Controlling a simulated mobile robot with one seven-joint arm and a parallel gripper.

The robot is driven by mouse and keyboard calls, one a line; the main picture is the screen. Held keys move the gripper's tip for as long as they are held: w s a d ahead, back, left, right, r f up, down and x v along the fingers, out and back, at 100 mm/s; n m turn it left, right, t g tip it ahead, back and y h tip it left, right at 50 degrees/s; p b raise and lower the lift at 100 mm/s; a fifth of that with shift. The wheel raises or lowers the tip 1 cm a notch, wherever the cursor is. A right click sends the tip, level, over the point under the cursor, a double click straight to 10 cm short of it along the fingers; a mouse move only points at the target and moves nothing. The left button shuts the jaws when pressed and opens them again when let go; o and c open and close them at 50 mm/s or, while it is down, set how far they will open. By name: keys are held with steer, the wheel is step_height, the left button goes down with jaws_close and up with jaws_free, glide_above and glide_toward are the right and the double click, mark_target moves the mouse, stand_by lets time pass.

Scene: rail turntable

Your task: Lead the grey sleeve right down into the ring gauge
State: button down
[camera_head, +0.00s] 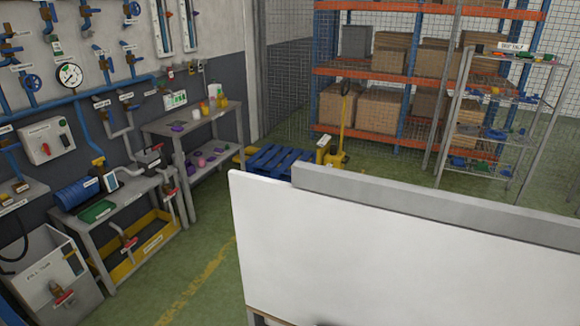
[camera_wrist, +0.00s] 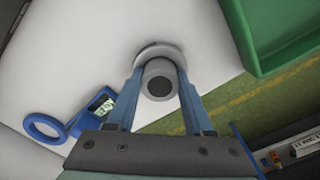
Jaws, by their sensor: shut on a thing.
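In the wrist view, my gripper (camera_wrist: 158,88) is closed on the grey sleeve (camera_wrist: 158,69), a short cylinder with a dark round end facing the camera. A wider pale grey round rim (camera_wrist: 152,49) shows just beyond the sleeve. I cannot tell if it is the ring gauge or a flange of the sleeve, nor how deep the sleeve sits. A blue ring-shaped piece (camera_wrist: 42,119) with a small display beside it lies on the white surface to the left. My gripper, the sleeve and the blue piece do not show in the head view.
The white surface (camera_wrist: 75,55) around the gripper is mostly clear. A green tray (camera_wrist: 247,45) stands at the upper right of the wrist view. In the head view, a white panel (camera_head: 390,255) fills the front; a workbench (camera_head: 140,190) and shelving stand behind.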

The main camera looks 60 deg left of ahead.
steer(key=shift+c, duration=1)
jaws_free()
step_height(320, 180, up, 13)
steer(key=b, duration=0.1)
